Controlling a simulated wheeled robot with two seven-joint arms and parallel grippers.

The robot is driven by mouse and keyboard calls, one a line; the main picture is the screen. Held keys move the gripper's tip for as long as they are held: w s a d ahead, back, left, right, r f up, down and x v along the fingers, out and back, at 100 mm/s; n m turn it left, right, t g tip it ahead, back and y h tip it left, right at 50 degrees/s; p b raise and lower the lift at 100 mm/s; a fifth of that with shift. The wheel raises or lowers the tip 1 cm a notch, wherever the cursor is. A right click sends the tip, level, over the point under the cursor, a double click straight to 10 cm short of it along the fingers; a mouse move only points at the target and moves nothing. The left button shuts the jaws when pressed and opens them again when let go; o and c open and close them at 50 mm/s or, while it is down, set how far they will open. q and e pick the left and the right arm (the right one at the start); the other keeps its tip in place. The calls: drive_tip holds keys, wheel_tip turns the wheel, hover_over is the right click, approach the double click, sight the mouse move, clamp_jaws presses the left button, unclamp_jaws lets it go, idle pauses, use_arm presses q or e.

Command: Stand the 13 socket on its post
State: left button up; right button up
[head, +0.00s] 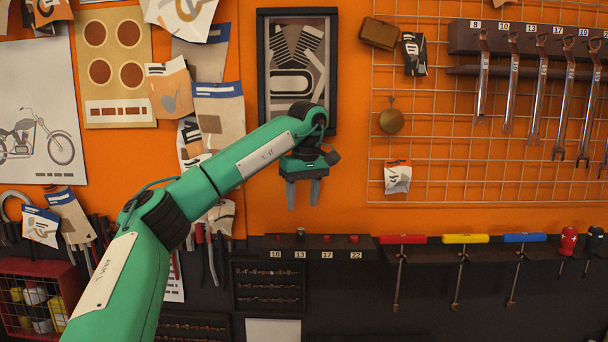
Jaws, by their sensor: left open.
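A dark shelf rail (315,242) on the wall carries the labels 10, 13, 17 and 22. Above the 13 label (300,255) a small dark piece with a pale top (300,228) stands upright; it looks like a socket, but I cannot tell how it sits on its post. My right gripper is not in view.
Screwdrivers with red, yellow and blue handles (464,239) hang right of the rail. Labelled wrenches (536,95) hang on a wire grid at the upper right. A framed picture (297,65) is behind my left wrist. A red wire basket (40,296) is at the lower left.

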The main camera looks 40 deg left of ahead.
use_arm(q)
wheel_tip(320, 180, up, 7)
drive_tip(key=shift+s+d+f, duration=0.2)
drive_tip(key=shift+d, duration=0.2)
drive_tip(key=shift+f, duration=0.1)
idle(0.4)
